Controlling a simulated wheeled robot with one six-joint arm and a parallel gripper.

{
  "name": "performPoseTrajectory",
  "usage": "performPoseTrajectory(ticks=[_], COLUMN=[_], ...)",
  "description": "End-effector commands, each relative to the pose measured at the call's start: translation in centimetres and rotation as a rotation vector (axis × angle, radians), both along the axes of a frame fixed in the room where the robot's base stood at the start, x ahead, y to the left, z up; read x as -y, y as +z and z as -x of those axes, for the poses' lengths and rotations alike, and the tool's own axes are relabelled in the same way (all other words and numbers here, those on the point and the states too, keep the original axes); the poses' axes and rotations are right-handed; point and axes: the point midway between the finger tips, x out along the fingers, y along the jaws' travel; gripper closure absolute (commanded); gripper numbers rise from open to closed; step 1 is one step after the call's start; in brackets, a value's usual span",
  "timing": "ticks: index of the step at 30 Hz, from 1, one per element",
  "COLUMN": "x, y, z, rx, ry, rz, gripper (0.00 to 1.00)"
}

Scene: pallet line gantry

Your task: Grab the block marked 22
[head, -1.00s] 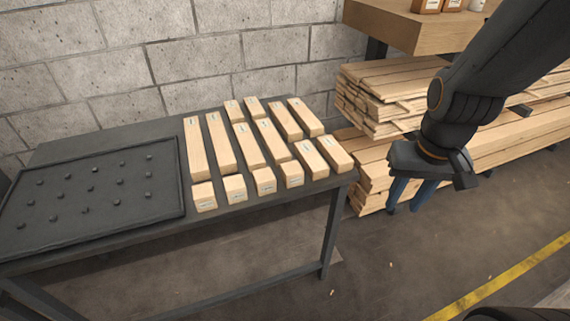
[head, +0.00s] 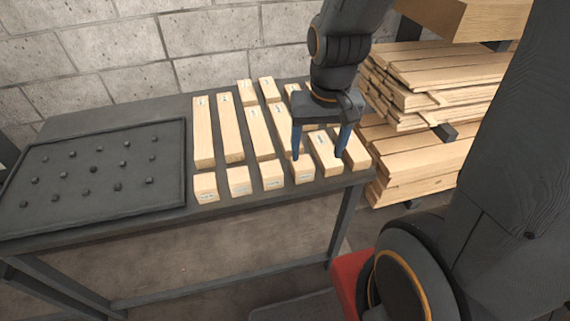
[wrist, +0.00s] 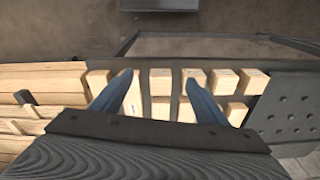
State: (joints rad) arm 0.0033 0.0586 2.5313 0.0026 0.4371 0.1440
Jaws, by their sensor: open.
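Several pale wooden blocks of different lengths lie in rows on the dark table (head: 100,112). Each seems to bear a small label, too small to read, so I cannot tell which block is marked 22. A short front block (head: 303,171) and a longer block (head: 325,153) lie close to my gripper (head: 321,156). My gripper is open and empty, pointing down over the right end of the rows, and it hides some blocks behind it. In the wrist view the blue fingers (wrist: 160,93) are spread above the blocks, with a block (wrist: 160,82) showing between them.
A dark tray (head: 100,208) with several small pegs covers the table's left part. Stacked planks (head: 430,85) stand right of the table, below a wooden shelf (head: 480,20). A block wall (head: 130,55) rises behind. A red object (head: 350,277) shows at the lower middle.

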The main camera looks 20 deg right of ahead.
Motion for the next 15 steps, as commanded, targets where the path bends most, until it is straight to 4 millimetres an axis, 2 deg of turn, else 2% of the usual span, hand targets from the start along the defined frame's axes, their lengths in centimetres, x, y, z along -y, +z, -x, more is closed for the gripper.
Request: performPoseTrajectory(ticks=[9, 15], x=[0.1, 0.2], y=[-2.8, -4.8], z=[-5.1, -7.6], rx=[-0.062, -0.087], ry=[-0.745, -1.17], rz=[-0.061, -0.076], gripper=[0.33, 0.33])
